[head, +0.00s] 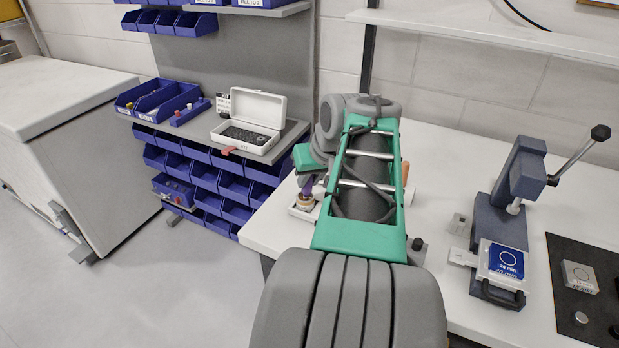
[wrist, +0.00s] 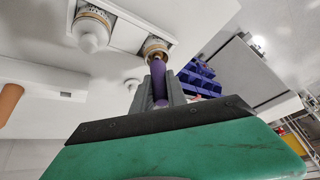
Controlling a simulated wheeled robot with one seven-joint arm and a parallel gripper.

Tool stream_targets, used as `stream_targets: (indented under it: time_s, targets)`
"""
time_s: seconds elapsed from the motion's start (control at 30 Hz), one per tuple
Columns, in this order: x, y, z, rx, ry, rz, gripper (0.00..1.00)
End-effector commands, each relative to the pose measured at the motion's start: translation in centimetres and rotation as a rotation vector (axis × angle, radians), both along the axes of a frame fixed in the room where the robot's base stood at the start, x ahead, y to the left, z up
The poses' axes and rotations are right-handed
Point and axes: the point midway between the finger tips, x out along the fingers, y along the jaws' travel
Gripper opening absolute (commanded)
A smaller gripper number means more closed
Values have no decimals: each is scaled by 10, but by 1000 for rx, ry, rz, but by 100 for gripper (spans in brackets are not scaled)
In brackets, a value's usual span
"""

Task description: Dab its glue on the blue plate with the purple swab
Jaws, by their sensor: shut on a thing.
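My gripper (wrist: 160,80) is shut on the purple swab (wrist: 159,88). The far end of the swab meets an open gold-rimmed pot (wrist: 155,48); I cannot tell how deep it sits in it. In the head view the purple swab (head: 318,189) shows partly behind my arm, above the pot (head: 304,200) on a small white tray (head: 300,213). The blue plate (head: 506,259), marked with a circle and small print, lies at the foot of the grey press at the right, well away from my gripper.
The lever press (head: 512,190) stands on the white bench (head: 440,200). A black mat (head: 570,300) with a small grey block (head: 579,277) lies right of it. A white-capped pot (wrist: 92,30) stands beside the gold-rimmed one. Blue bins and an open white case (head: 249,120) are at the left.

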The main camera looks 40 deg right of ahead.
Motion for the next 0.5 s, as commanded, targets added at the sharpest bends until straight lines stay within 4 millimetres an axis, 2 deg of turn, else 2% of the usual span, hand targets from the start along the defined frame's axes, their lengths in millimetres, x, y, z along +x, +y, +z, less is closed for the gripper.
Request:
stream_targets:
  time_s: [0.33,0.5]
  targets:
    - [0,0,-2,3,3,-1,0]
    - [0,0,11,3,3,0,0]
